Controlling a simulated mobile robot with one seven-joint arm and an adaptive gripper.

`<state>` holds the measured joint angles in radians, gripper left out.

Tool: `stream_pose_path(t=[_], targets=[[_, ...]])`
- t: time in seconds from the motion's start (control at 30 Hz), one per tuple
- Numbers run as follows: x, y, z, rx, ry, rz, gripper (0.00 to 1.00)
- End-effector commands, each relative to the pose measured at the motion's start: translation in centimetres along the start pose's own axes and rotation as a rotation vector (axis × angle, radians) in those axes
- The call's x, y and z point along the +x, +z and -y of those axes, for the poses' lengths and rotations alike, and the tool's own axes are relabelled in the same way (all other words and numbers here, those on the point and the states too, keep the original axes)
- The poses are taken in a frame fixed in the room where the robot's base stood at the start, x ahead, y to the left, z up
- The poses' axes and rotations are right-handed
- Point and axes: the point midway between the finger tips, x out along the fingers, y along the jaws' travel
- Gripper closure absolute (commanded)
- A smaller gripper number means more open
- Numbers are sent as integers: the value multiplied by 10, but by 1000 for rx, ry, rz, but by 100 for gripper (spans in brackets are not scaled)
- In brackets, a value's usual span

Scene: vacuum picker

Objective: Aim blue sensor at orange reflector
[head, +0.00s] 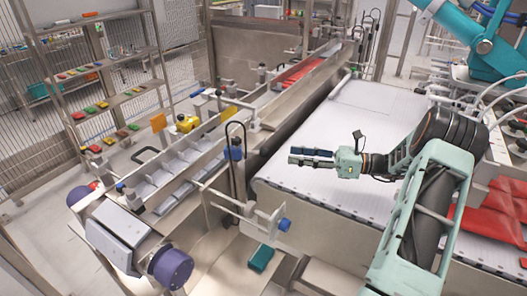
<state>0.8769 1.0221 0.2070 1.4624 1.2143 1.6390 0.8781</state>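A small blue block (234,153), which looks like the blue sensor, sits on an upright post with a looped black cable, beside the near side of the metal channel. Two small orange plates stand along the channel: one orange plate (158,122) at the far side and another orange plate (228,115) nearer the middle. I cannot tell which is the reflector, or exactly where the sensor points. My gripper (311,157) is over the white conveyor belt, to the right of the sensor and apart from it. Its two dark fingers point left, with a gap and nothing between them.
The white conveyor (375,110) lies under my arm. A blue knob (284,225) on a bracket stands at its near left corner. A yellow device (187,123) sits by the channel (180,165). Red bags (495,215) lie at right. A teal robot arm (470,35) stands at upper right.

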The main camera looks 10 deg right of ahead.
Motion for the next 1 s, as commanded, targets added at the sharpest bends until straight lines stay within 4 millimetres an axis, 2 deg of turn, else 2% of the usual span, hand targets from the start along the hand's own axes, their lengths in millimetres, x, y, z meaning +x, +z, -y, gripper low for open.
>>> stream_pose_path(t=[0.17,0.4,0.6,1.0], targets=[[25,1,-1,1,5,-1,62],[72,0,-2,1,4,-4,62],[98,-1,-1,-1,3,-5,62],[106,-2,0,-1,1,-5,62]])
